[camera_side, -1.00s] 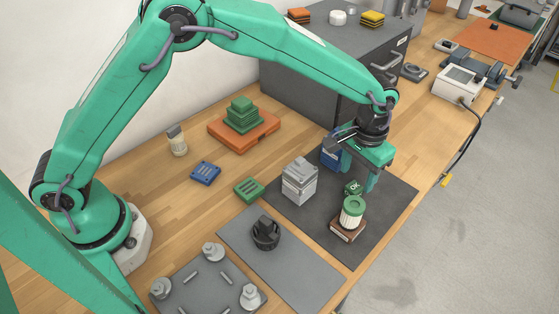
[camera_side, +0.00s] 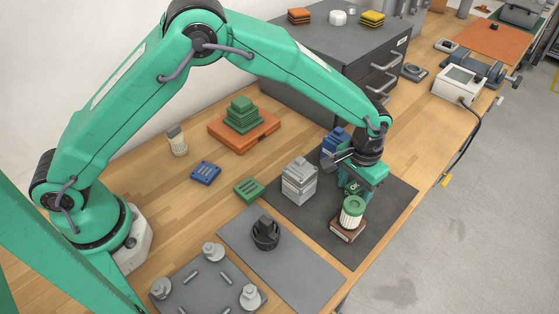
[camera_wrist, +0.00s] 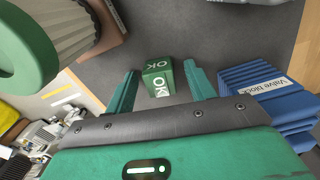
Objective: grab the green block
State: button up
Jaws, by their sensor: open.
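The green block (camera_wrist: 157,77) with white "OK" lettering sits on the dark mat. In the wrist view it lies between the two spread green fingers of my gripper (camera_wrist: 160,90), near their tips. There is a visible gap on each side of it. In the side view the green block (camera_side: 352,187) shows low, partly covered by my gripper (camera_side: 360,190), which points down over it. My gripper is open and holds nothing.
A white filter with a green cap (camera_side: 352,212) stands on a brown base close in front of the block. Blue valve blocks (camera_side: 335,142) stand behind, and a grey block (camera_side: 299,181) stands to the left. The dark mat (camera_side: 395,205) is bare to the right.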

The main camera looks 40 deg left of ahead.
aim_at(355, 187)
jog(key=shift+c, duration=0.2)
jog(key=c, duration=1)
jog(key=shift+r, duration=0.15)
jog(key=shift+r, duration=4.9)
